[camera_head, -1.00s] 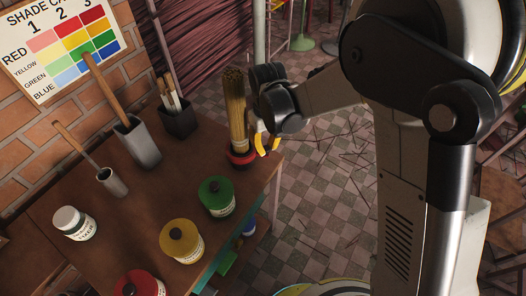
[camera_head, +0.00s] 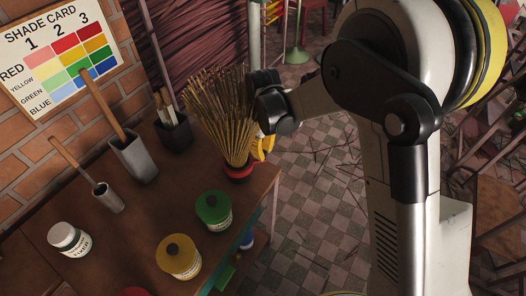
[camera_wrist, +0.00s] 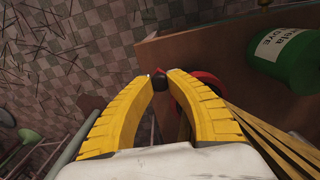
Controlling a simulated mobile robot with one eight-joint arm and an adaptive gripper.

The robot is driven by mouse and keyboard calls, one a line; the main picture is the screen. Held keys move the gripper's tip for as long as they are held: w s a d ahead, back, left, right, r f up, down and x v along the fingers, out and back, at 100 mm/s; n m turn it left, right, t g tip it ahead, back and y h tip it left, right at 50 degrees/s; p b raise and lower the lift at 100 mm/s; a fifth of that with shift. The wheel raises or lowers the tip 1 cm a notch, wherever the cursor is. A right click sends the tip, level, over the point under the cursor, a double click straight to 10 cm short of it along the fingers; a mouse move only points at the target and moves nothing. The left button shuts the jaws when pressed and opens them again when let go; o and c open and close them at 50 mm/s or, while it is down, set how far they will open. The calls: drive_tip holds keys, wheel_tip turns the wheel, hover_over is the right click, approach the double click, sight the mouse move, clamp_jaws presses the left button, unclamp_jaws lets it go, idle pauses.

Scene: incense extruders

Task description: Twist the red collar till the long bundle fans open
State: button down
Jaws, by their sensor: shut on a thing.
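The long bundle (camera_head: 225,115) of thin tan sticks stands on the table's far right corner, spread wide at the top and narrow at its foot. The red collar (camera_head: 238,172) is around its foot. In the wrist view the collar (camera_wrist: 207,82) is partly hidden by a finger, and some sticks (camera_wrist: 265,140) run to the lower right. In the head view my gripper (camera_head: 262,148) is at the collar's right, partly hidden by the bundle.
Green (camera_head: 213,210), yellow (camera_head: 179,258) and white (camera_head: 70,239) jars stand on the table (camera_head: 130,235). A grey pot (camera_head: 134,158), a small grey cup (camera_head: 108,198) and a black holder (camera_head: 174,134) stand left of the bundle. Fallen sticks lie on the tiled floor.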

sight(264, 152)
drive_tip(key=shift+d, duration=0.1)
drive_tip(key=c, duration=1.2)
unclamp_jaws()
drive_tip(key=shift+c, duration=0.2)
wheel_tip(264, 152, up, 12)
